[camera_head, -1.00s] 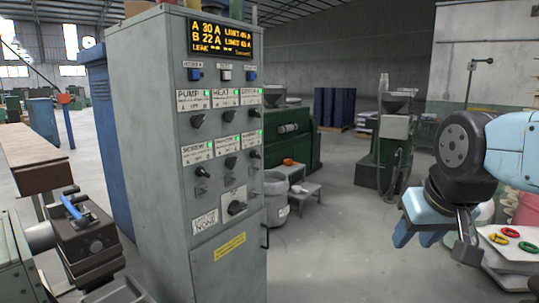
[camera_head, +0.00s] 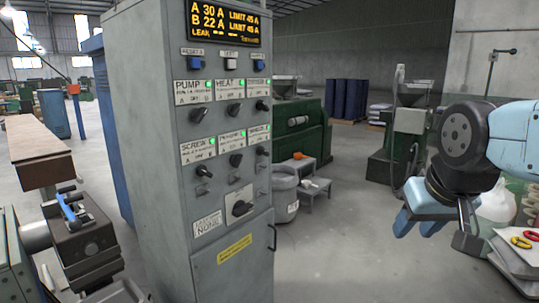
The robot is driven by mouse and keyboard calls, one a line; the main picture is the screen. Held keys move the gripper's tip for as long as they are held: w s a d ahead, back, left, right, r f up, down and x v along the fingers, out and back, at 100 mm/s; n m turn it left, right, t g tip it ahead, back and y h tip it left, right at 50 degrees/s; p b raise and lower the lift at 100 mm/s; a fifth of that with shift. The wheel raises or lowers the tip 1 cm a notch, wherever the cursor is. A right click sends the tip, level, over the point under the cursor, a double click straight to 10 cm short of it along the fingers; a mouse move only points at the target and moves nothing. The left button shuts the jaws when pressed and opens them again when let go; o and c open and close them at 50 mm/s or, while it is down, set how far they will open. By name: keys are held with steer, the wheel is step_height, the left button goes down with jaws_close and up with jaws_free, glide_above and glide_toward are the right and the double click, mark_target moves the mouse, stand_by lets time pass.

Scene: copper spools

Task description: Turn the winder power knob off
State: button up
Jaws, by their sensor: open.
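The grey control cabinet (camera_head: 152,160) stands left of centre with two rows of dark knobs under printed labels, each label with a lit green lamp. The winder label seems to be the lower row's right one, though its print is too small to read surely. The knob under it (camera_head: 263,151) sits near the cabinet's right edge, turned sideways. My gripper (camera_head: 432,222) is at the right of the view, open and empty, well apart from the cabinet and its knobs.
A grey bucket (camera_head: 284,195) and a small step (camera_head: 316,187) stand behind the cabinet's right side. Open floor lies between cabinet and gripper.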

steer(key=w+r+n+t+h, duration=0.2)
steer(key=w+n, duration=0.1)
steer(key=w, duration=1.1)
steer(key=n+t+y, duration=0.3)
steer(key=n+y, duration=1.3)
glide_toward(267, 153)
steer(key=x, duration=0.9)
jaws_close()
steer(key=shift+a, duration=0.1)
